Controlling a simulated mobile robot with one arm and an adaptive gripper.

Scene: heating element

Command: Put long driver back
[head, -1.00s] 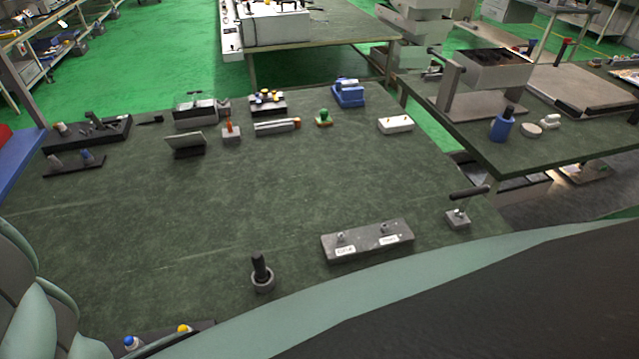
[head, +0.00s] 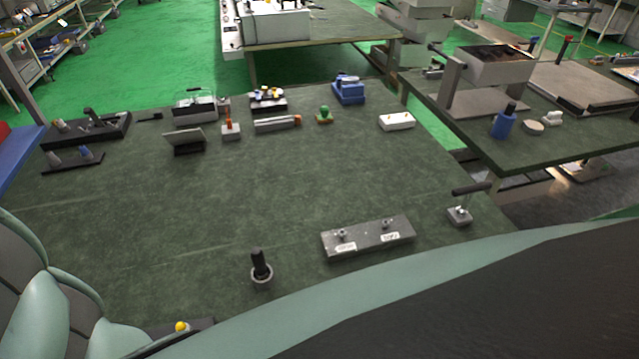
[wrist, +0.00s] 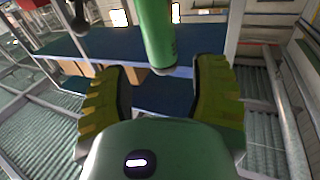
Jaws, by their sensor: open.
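My gripper (wrist: 160,85) is open in the wrist view, with its two yellow-green padded fingers spread apart. A green cylinder (wrist: 158,30), possibly the long driver, hangs down from the top of that view. Its lower end shows between the fingertips, and neither finger visibly touches it. I cannot tell how far it is from the fingers. In the head view my gripper is out of sight. A black-handled tool (head: 260,262) stands upright in a round holder near the table's front edge. I cannot tell whether it is a driver.
The dark green table (head: 230,200) is clear in its middle. A grey labelled block (head: 368,238) and a small block with a black lever (head: 460,215) lie at front right. A yellow-topped item (head: 182,327) is at front left. Racks and fixtures line the back.

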